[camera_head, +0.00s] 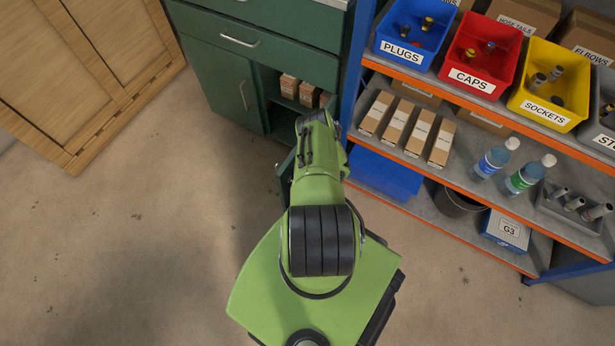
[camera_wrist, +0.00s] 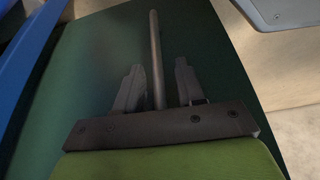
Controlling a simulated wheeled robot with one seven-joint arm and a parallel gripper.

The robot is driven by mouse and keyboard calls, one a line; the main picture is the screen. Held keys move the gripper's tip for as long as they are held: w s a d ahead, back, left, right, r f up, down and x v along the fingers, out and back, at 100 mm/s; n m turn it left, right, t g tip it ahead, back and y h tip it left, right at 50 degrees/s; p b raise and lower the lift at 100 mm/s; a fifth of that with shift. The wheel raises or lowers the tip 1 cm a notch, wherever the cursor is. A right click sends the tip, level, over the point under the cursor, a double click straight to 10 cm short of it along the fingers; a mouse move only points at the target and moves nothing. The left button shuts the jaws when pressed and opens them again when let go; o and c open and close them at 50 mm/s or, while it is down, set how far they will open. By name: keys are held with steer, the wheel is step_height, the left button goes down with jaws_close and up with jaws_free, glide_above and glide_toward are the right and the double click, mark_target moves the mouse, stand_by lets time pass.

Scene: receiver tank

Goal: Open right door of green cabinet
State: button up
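The green cabinet (camera_head: 215,85) stands at the top of the head view. Its left door is closed, with a pale bar handle (camera_head: 243,95). The right door stands swung outward; the compartment behind it is exposed, showing small brown boxes (camera_head: 290,87). My arm hides most of this door in the head view. In the wrist view the dark green door panel (camera_wrist: 215,60) fills most of the picture, with its grey bar handle (camera_wrist: 155,50) in the middle. My gripper (camera_wrist: 158,85) is open, one finger on each side of the bar, with visible gaps. The head view hides my fingers.
A blue-framed shelf with orange edges (camera_head: 470,185) stands close right of the cabinet, holding bins, boxes and bottles. Its blue post (camera_wrist: 25,60) shows at the wrist view's left. A wooden panelled piece (camera_head: 90,70) is at upper left. Floor (camera_head: 120,230) to the left is clear.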

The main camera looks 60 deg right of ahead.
steer(key=p+v, duration=0.8)
steer(key=v, duration=0.7)
steer(key=shift+s+r, duration=0.2)
steer(key=shift+r, duration=0.15)
